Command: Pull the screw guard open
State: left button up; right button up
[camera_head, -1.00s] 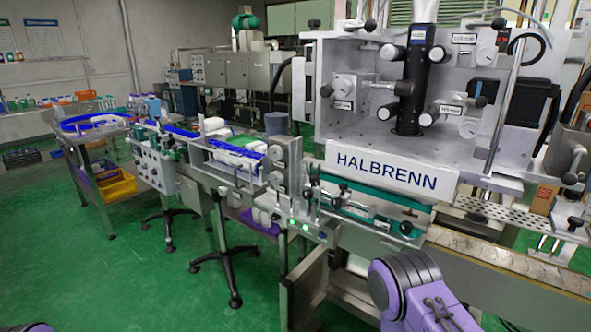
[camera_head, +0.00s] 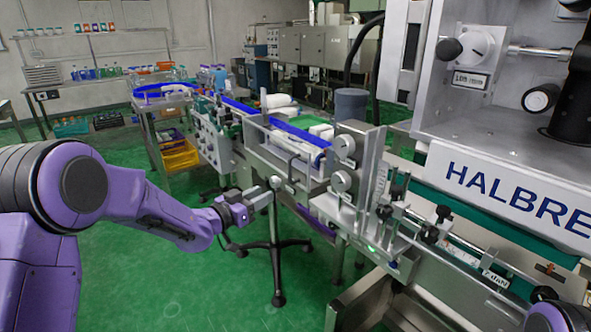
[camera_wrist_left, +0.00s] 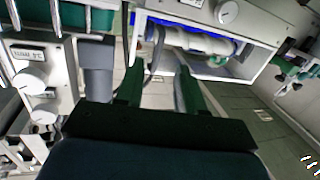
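My left gripper (camera_head: 262,193) is at the near side of the conveyor, beside a small round knob (camera_head: 275,182) on the front of a pale open-topped housing (camera_head: 262,160). In the left wrist view its two dark green fingers (camera_wrist_left: 159,78) are apart. A thin curved grey part shows between and behind them; I cannot tell whether they touch it. Beyond the fingertips, a white roller-like part, perhaps the screw (camera_wrist_left: 200,42), lies in a housing with blue edging. I cannot clearly tell which panel is the screw guard. My right gripper is out of view.
The grey column with round dials (camera_head: 343,165) stands right of the housing. A black-footed stand leg (camera_head: 276,250) is below my gripper. Green floor (camera_head: 180,290) is open at the lower left.

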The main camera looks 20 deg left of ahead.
aim_at(289, 168)
pick_arm(q)
jog(key=shift+m+h, duration=0.4)
jog(key=shift+m, duration=0.2)
jog(key=w+d+r, duration=0.1)
jog(key=w, duration=0.2)
jog(key=w+d+r+p, duration=0.1)
jog(key=w+d, duration=0.1)
jog(key=w, duration=0.2)
jog(key=w+d+r, duration=0.1)
jog(key=w, duration=0.2)
jog(key=shift+w+d+r, duration=0.2)
jog(key=shift+w, duration=0.05)
grip_shut()
